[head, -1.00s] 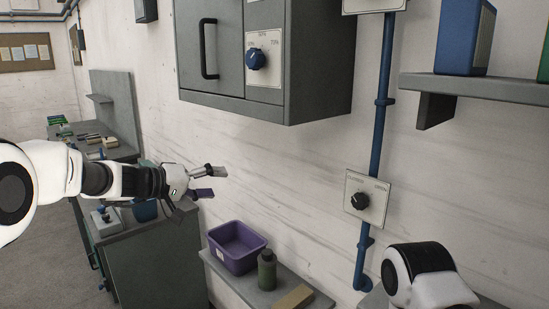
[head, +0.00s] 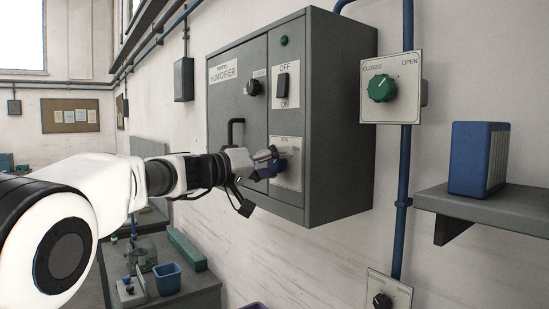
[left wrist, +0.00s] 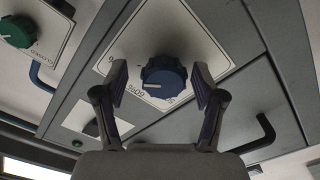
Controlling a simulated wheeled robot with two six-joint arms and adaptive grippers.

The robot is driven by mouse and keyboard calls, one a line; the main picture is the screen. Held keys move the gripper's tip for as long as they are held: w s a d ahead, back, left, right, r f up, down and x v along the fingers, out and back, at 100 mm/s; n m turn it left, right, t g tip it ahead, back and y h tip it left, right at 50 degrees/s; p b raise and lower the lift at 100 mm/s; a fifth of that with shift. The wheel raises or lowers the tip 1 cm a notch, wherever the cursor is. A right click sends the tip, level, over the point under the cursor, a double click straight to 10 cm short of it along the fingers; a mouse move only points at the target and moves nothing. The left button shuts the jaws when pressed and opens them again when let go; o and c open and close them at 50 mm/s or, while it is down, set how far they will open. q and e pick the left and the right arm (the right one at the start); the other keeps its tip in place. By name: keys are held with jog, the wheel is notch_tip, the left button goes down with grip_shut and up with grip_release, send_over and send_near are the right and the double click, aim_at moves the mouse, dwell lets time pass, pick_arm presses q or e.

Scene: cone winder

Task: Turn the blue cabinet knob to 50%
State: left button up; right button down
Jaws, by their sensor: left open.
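The blue cabinet knob (left wrist: 164,77) sits on a pale dial plate (left wrist: 178,30) low on the grey humidifier cabinet (head: 345,120). A white mark on the knob points left in the left wrist view, towards partly hidden printed percent labels. My left gripper (head: 268,163) is open at the knob. In the left wrist view its two fingers (left wrist: 160,74) stand on either side of the knob, with a gap showing at each side. In the head view the fingers partly cover the knob (head: 281,165). My right gripper is out of view.
The cabinet also has a black knob (head: 254,88), an OFF/ON switch (head: 282,86), a green lamp (head: 284,41) and a door handle (head: 235,131). A green knob (head: 382,88) is on a wall plate to the right. A shelf (head: 490,203) holds a blue box (head: 478,158).

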pick_arm(q)
jog(key=shift+a, duration=0.3)
jog(key=shift+w+a+f, duration=0.1)
jog(key=c, duration=1.1)
jog(key=shift+d, duration=0.2)
jog(key=shift+c, duration=0.2)
jog(key=shift+f, duration=0.1)
